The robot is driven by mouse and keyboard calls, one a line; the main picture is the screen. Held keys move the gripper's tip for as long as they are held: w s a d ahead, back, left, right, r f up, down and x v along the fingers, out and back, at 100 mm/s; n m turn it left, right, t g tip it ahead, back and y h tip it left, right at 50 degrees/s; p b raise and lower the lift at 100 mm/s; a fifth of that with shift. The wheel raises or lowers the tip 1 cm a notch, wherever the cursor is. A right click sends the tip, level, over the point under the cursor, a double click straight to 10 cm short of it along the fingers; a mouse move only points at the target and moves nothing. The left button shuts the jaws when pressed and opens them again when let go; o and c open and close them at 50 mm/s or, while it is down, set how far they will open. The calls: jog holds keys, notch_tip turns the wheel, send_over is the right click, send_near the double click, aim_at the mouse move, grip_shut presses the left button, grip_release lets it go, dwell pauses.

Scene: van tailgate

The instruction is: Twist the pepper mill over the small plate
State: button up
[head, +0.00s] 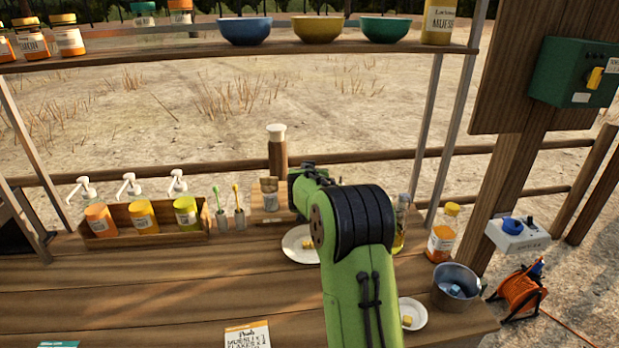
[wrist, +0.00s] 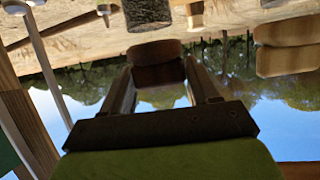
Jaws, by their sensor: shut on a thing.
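My gripper (wrist: 160,72) is shut on a brown, wooden-looking, round-edged piece, which I take to be the pepper mill (wrist: 157,52); only part of it shows between the fingers in the wrist view. In the head view my own green arm hides the fingers and the held mill. A white plate (head: 297,249) with a yellowish piece on it lies on the counter, partly behind my arm. A smaller white plate (head: 417,321) with a yellow cube lies at the right front. The mill's exact position over either plate cannot be told.
A pump-bottle rack (head: 150,232) is left; an orange bottle (head: 441,236) and metal bucket (head: 442,297) are right. A shelf with bowls (head: 245,30) crosses above. The left front counter is mostly clear.

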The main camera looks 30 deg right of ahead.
dwell(0.4)
jog(key=o, duration=1)
jog(key=shift+c, duration=0.2)
jog(key=b+v, duration=0.1)
jog(key=v, duration=1.4)
jog(key=shift+s+a+r, duration=0.2)
jog(key=shift+a, duration=0.05)
jog(key=s+a+f+n+g+y, duration=0.2)
jog(key=s+a+n+y, duration=0.1)
jog(key=s+a, duration=0.7)
jog(key=s+a+f+n+g+y+p, duration=0.1)
jog(key=s+a+f+n+g+y, duration=0.2)
jog(key=s+a, duration=0.7)
jog(key=s+n+y, duration=0.1)
jog(key=s, duration=0.7)
jog(key=shift+s+g+y, duration=0.2)
jog(key=shift+g+y, duration=0.1)
jog(key=shift+y, duration=0.1)
